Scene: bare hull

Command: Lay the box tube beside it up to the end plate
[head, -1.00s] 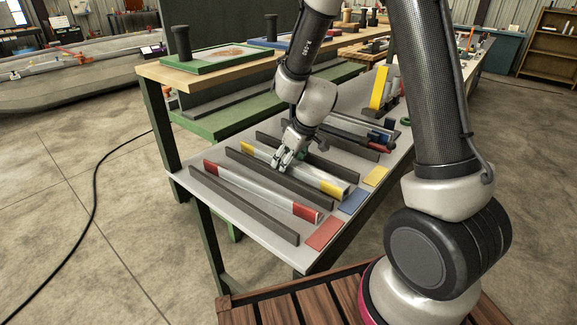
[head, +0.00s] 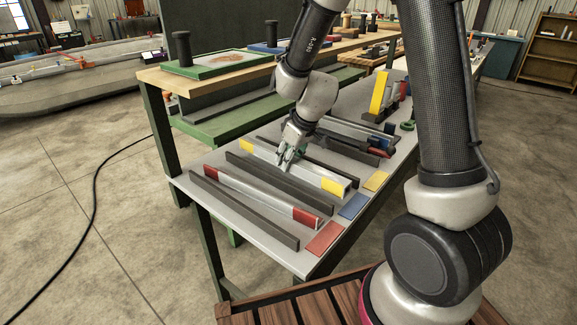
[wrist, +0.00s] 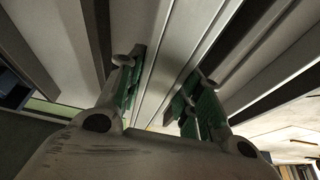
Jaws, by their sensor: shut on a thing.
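A silver box tube with yellow ends (head: 262,157) lies lengthwise between dark rails on the grey bench. My gripper (head: 289,161) is closed around its middle from above. In the wrist view the tube (wrist: 168,62) runs between the green-padded fingers (wrist: 160,95). I cannot tell whether it is clear of the bench. A silver box tube with red ends (head: 262,196) lies nearer, between two other rails. Which part is the end plate is not clear.
Dark rails (head: 240,207) run beside the tubes. Flat red (head: 325,239), blue (head: 353,206) and yellow (head: 376,181) pads lie along the bench's right edge. More tubes and blue and red blocks (head: 378,142) lie behind. A yellow upright (head: 379,93) stands farther back.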

